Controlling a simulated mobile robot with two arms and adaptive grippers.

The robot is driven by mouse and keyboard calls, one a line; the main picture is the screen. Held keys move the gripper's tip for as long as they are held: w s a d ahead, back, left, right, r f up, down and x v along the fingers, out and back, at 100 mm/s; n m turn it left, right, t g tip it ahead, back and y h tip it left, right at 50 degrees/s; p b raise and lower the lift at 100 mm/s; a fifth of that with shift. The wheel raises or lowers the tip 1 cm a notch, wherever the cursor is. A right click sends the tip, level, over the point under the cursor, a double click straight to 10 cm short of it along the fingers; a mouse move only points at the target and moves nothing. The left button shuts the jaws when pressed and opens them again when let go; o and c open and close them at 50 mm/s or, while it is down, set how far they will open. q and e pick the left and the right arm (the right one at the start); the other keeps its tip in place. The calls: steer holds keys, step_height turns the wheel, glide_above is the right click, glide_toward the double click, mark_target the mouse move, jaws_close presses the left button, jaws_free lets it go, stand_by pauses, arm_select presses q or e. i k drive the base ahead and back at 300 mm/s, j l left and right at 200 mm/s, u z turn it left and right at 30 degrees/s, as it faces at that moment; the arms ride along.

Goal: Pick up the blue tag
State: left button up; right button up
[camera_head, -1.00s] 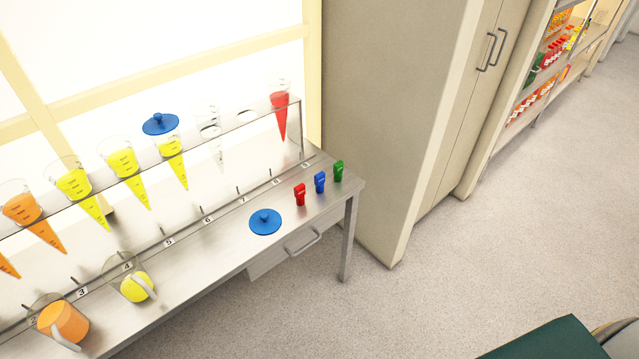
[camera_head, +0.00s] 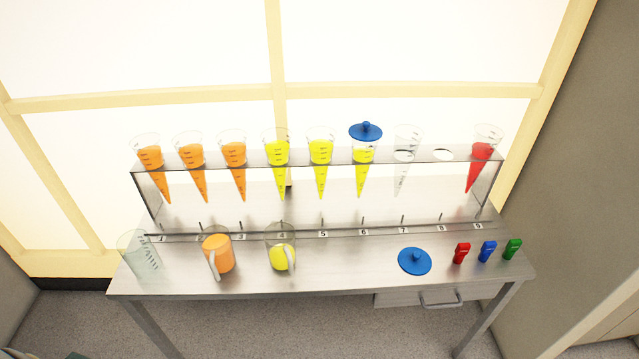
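The blue tag (camera_head: 487,251) stands on the right end of the metal table (camera_head: 350,276). It is between the red tag (camera_head: 461,253) on its left and the green tag (camera_head: 512,249) on its right, with small gaps. Neither of my grippers is in the head view.
A blue lid (camera_head: 415,261) lies left of the tags. An orange jug (camera_head: 217,255), a yellow jug (camera_head: 281,256) and an empty beaker (camera_head: 140,254) stand further left. A grey wall (camera_head: 590,170) rises at right.

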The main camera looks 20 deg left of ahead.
mark_target(489, 248)
steer(key=i+j+z, duration=0.2)
steer(key=j, duration=0.5)
steer(key=j+z, duration=0.15)
steer(key=j, duration=0.55)
steer(key=i+j+z, duration=0.2)
steer(key=j, duration=0.5)
steer(key=k, duration=0.05)
